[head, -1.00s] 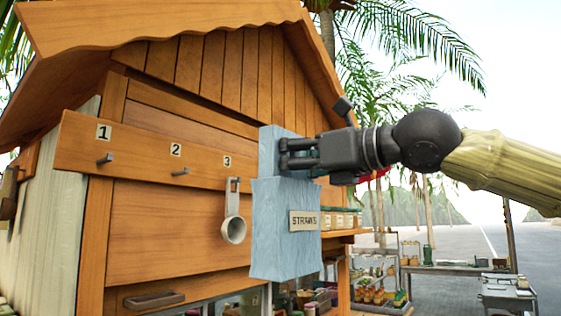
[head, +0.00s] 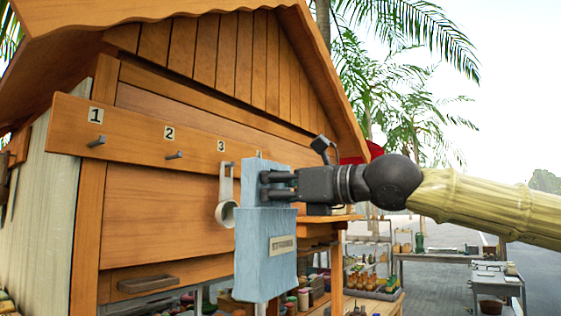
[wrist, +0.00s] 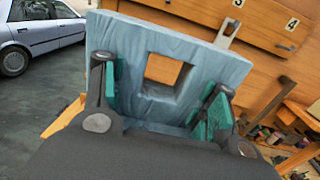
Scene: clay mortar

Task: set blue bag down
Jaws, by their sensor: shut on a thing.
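The blue bag (head: 266,262) is a light blue, box-like holder with a label on its front, unreadable now in the head view. Its upper back panel rises above the front pocket. My gripper (head: 268,187) is shut on the upper part of the bag and holds it in the air in front of the stall. In the wrist view the bag (wrist: 215,85) fills the space between the fingers of my gripper (wrist: 160,100), and a square hole shows in its panel. The bag's underside is hidden in the wrist view.
The wooden stall has a peg board (head: 133,143) with numbered pegs. Shelves with jars (head: 370,275) stand at right. A car (wrist: 40,35) is parked in the wrist view.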

